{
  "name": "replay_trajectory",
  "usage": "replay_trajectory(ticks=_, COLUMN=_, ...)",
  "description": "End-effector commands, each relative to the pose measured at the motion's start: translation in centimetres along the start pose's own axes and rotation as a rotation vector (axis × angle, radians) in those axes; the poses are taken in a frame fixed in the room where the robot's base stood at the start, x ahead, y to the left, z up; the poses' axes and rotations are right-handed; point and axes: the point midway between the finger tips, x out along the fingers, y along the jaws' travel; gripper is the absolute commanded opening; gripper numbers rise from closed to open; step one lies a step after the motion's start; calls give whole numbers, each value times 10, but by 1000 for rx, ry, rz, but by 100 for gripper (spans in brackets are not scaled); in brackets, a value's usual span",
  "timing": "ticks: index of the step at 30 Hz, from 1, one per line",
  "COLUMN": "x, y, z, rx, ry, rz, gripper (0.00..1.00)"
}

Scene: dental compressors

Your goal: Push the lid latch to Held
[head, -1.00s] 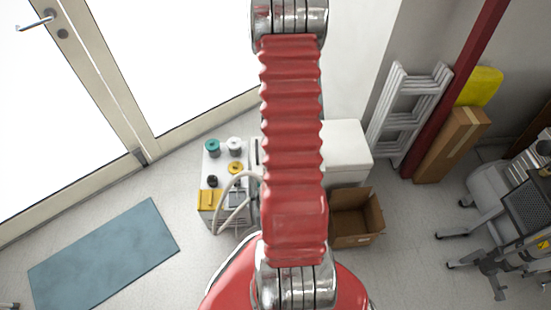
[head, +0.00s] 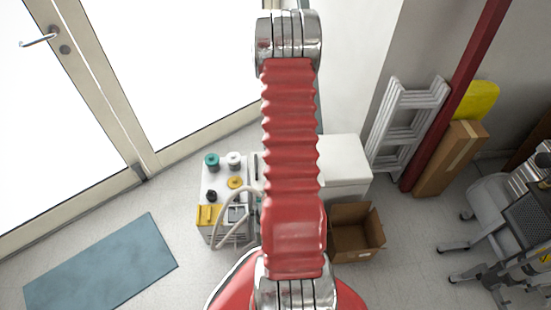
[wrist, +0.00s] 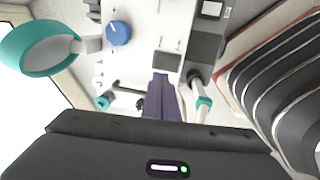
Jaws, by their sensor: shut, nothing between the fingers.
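In the wrist view, my gripper (wrist: 162,82) shows as narrow purple-grey fingers, shut and empty, pointing at a white panel (wrist: 145,50). The panel carries a blue round knob (wrist: 118,33) left of the fingers and small fittings. I cannot tell which part is the lid latch, or whether the fingertips touch the panel. In the head view, a white compressor unit (head: 209,181) stands left of my arm, with teal, white and yellow caps on top. My arm hides part of this area, and my gripper is out of that view.
In the wrist view, a large teal-rimmed round part (wrist: 42,47) is at upper left and a white pipe with a teal collar (wrist: 204,103) is right of the fingers. In the head view, an open cardboard box (head: 357,241) and a white ladder (head: 405,125) stand right of my arm.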

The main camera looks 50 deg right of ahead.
Motion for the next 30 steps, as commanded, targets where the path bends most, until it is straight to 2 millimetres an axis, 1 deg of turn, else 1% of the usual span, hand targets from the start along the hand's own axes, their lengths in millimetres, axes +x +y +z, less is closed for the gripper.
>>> replay_trajectory(ticks=3, x=15, y=-2, z=0, rx=0, ry=0, rz=-4, gripper=0)
replay_trajectory(ticks=21, x=84, y=-1, z=-1, rx=-1, ry=0, rz=-1, gripper=0)
replay_trajectory(ticks=25, x=94, y=-1, z=-1, rx=-1, ry=0, rz=-2, gripper=0)
replay_trajectory(ticks=30, x=99, y=0, z=-1, rx=-1, ry=0, rz=0, gripper=0)
